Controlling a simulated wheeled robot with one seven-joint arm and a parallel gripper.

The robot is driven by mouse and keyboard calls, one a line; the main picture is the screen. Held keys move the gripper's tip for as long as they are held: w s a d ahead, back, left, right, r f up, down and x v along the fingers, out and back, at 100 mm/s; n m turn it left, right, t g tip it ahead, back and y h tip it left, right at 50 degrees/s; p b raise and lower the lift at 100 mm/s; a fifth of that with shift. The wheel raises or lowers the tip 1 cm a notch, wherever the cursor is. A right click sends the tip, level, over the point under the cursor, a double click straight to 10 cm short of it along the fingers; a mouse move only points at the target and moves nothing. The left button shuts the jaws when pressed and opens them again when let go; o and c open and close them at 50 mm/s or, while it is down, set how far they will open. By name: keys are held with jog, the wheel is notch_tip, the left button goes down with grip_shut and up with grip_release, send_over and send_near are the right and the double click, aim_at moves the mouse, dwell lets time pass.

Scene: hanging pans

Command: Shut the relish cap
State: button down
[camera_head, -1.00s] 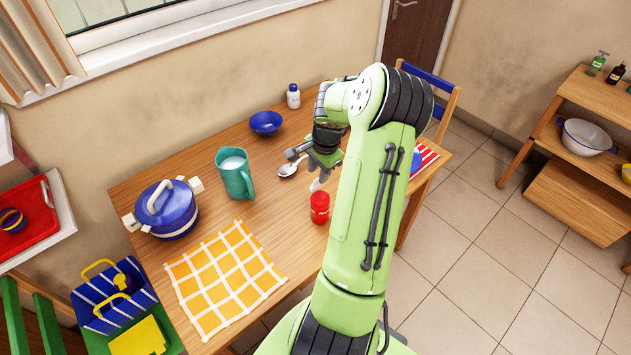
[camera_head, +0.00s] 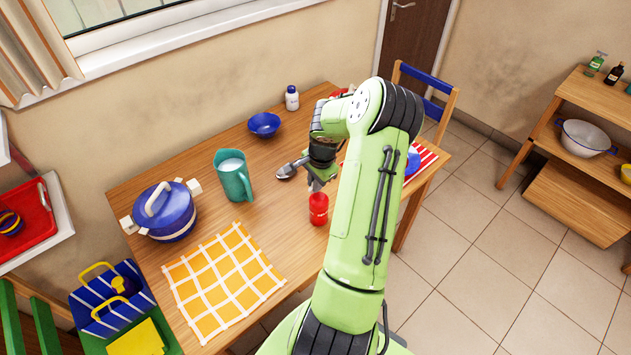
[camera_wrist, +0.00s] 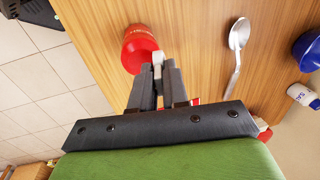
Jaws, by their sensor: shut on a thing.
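A small pale piece (camera_wrist: 158,57) is at the fingertips, beside the bottle's rim. It looks like the relish cap, but the fingers partly hide it. I cannot tell how far shut the cap is.
A spoon (camera_wrist: 237,45) lies close to the gripper. A yellow checked cloth (camera_head: 224,279) lies flat in front.

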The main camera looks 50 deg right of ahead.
aim_at(324, 202)
jog(key=shift+s+t+b, duration=0.15)
jog(key=shift+t+b, duration=0.15)
jog(key=shift+b, duration=0.1)
jog(key=s+t+b, duration=0.1)
jog(key=t+b, duration=0.1)
jog(key=s+f+t+h+b, duration=0.1)
jog(key=t+b, duration=0.1)
jog(key=b, duration=0.1)
jog(key=shift+a+f+b, duration=0.15)
jog(key=shift+a+b, duration=0.05)
jog(key=shift+b, duration=0.1)
jog(key=t+b, duration=0.1)
jog(key=b, duration=0.1)
jog(key=s+t+b, duration=0.1)
jog(key=shift+a+f+t+h+b, duration=0.1)
jog(key=shift+f+t+h+b, duration=0.2)
jog(key=shift+h+b, duration=0.1)
jog(key=shift+s+a+t+b, duration=0.1)
jog(key=shift+t+b, duration=0.5)
jog(key=shift+b, duration=0.25)
jog(key=c, duration=1.2)
grip_release()
